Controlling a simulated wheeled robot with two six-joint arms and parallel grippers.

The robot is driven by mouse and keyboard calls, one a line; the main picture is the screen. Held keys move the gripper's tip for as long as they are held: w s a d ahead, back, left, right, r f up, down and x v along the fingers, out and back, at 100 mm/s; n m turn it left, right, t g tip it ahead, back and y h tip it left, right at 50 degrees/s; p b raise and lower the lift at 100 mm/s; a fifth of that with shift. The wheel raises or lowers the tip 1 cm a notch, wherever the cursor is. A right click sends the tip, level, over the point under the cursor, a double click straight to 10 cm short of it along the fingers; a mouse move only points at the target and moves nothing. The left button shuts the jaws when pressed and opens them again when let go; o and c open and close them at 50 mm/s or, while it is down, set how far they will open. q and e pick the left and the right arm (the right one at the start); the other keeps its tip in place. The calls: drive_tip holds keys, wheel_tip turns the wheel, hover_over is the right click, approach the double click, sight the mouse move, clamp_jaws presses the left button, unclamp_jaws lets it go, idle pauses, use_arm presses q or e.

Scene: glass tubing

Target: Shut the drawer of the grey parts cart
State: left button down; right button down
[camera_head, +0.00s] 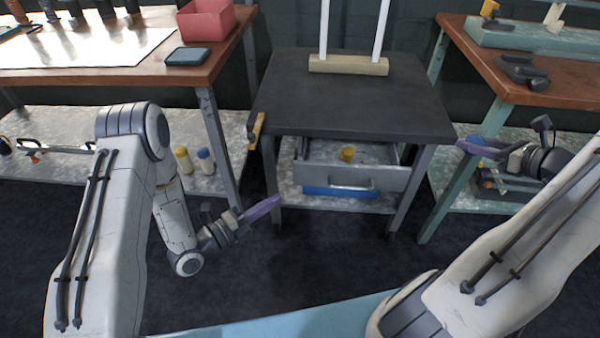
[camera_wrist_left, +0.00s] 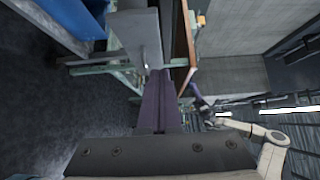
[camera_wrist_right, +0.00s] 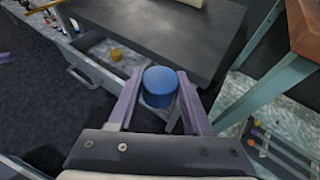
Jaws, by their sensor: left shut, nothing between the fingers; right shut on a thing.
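The grey parts cart (camera_head: 350,90) stands in the middle with a dark top. Its drawer (camera_head: 352,178) is pulled out, with a bar handle on its front and a small yellow item (camera_head: 347,154) inside. The open drawer (camera_wrist_right: 92,68) also shows in the right wrist view. My left gripper (camera_head: 277,200) is shut and empty, to the left of the drawer front and apart from it; its closed fingers (camera_wrist_left: 158,75) fill the middle of the left wrist view. My right gripper (camera_head: 468,148) is shut on a blue cylinder (camera_wrist_right: 160,86), right of the cart.
A blue bin (camera_head: 340,192) lies below the drawer. A pale stand (camera_head: 348,66) rises on the cart top. Wooden-topped benches stand left (camera_head: 130,78) and right (camera_head: 570,72), with lower shelves holding small bottles and parts. Dark floor in front of the cart is open.

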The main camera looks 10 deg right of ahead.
use_arm(q)
approach(313, 165)
drive_tip(key=s+d, duration=0.1)
drive_tip(key=d, duration=0.3)
use_arm(e)
drive_tip(key=shift+w+a+f, duration=0.1)
drive_tip(key=shift+f, duration=0.1)
use_arm(q)
drive_tip(key=w, duration=0.1)
drive_tip(key=w+d, duration=0.1)
drive_tip(key=w, duration=0.1)
drive_tip(key=shift+r+b, duration=0.1)
drive_tip(key=shift+b, duration=0.3)
use_arm(e)
drive_tip(key=shift+f, duration=0.15)
use_arm(q)
drive_tip(key=shift+w+d, duration=0.1)
drive_tip(key=shift+w, duration=0.3)
